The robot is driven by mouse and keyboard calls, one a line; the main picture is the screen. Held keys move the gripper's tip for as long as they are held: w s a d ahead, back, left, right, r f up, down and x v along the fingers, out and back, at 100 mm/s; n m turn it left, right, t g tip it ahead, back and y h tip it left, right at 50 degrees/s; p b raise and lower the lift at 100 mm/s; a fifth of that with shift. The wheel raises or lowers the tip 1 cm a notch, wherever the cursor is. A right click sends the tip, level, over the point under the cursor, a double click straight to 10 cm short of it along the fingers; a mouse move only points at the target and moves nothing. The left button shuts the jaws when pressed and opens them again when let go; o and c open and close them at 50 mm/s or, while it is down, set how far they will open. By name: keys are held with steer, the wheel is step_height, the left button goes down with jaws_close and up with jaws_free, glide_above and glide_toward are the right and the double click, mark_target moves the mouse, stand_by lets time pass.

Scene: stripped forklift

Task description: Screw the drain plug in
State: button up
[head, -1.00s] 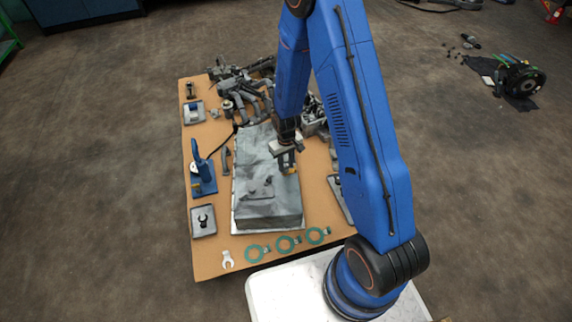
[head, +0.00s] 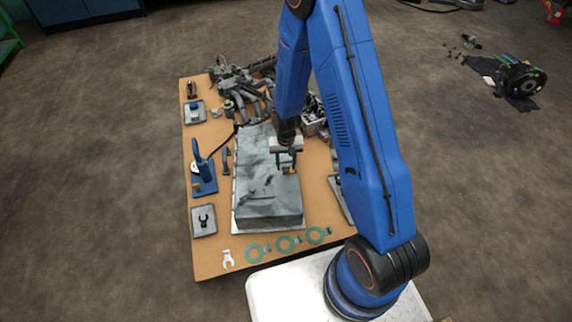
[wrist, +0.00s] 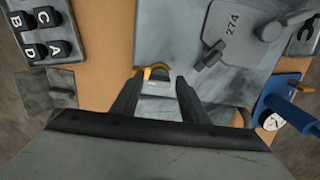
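My gripper (head: 286,164) points down over the right side of the grey casing block (head: 258,208). In the wrist view its two dark fingers (wrist: 160,80) stand apart. A small brass-coloured part (wrist: 156,70), which may be the drain plug, shows at the fingertips, partly hidden by the left finger. The hole for the plug is not visible.
The block carries a raised plate marked 274 (wrist: 236,24) with a dark T-shaped handle (wrist: 209,55). A blue tool with a dial (wrist: 283,112) stands beside it. A lettered tray (wrist: 38,28) lies on the bench. Green rings (head: 286,244) lie at the bench's front edge.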

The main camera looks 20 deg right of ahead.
mark_target(286, 166)
steer(key=shift+r, duration=2.25)
steer(key=shift+o, duration=0.4)
steer(key=o, duration=0.5)
step_height(286, 166, up, 17)
steer(key=shift+r, duration=0.2)
